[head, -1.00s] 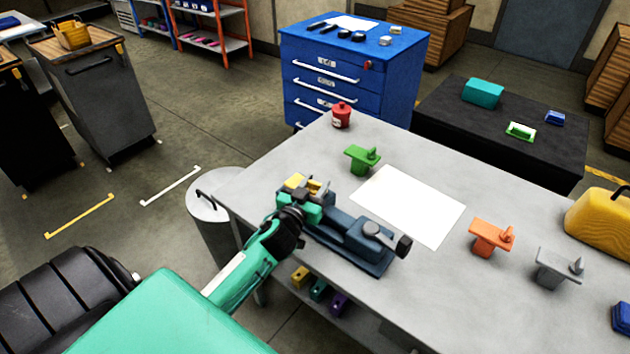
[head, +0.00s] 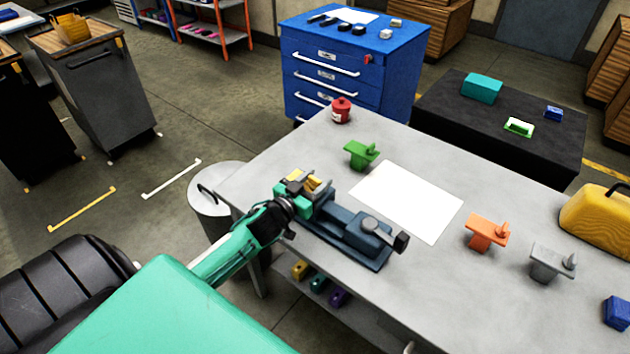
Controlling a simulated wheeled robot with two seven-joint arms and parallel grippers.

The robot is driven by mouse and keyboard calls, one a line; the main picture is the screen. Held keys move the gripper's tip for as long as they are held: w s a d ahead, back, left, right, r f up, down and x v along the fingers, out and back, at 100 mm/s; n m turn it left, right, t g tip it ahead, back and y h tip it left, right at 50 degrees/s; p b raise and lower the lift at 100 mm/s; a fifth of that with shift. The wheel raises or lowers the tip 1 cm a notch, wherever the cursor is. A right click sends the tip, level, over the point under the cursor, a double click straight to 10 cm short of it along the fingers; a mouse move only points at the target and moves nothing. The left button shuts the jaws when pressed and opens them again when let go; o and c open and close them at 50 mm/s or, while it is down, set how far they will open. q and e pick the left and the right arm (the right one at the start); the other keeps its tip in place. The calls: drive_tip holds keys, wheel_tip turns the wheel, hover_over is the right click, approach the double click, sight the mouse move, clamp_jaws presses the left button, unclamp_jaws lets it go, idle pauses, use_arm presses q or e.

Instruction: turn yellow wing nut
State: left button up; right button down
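The yellow wing nut piece (head: 318,184) is at the left end of the dark blue jig (head: 352,230) on the grey workbench. It shows only in small patches, and my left gripper covers much of it. My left gripper (head: 309,187) reaches in from the left, its teal body close against the yellow part. Its fingertips are small and overlap the yellow, so I cannot tell whether they are closed on it. The nut's exact angle is hidden. My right gripper is not in view.
A green fixture (head: 361,154), an orange fixture (head: 487,231) and a grey fixture (head: 552,263) stand on the workbench (head: 430,290). A white sheet (head: 408,202) lies behind the jig. A red canister (head: 340,110) stands at the back corner. A yellow case (head: 598,214) is at the right.

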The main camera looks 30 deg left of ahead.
use_arm(q)
drive_tip(key=shift+o, duration=1.1)
drive_tip(key=shift+s+f, duration=0.1)
drive_tip(key=shift+s, duration=0.35)
drive_tip(key=s+a+b, duration=0.1)
drive_tip(key=s+b, duration=0.1)
drive_tip(key=s, duration=1.1)
drive_tip(key=shift+a+b, duration=0.15)
drive_tip(key=shift+b, duration=0.15)
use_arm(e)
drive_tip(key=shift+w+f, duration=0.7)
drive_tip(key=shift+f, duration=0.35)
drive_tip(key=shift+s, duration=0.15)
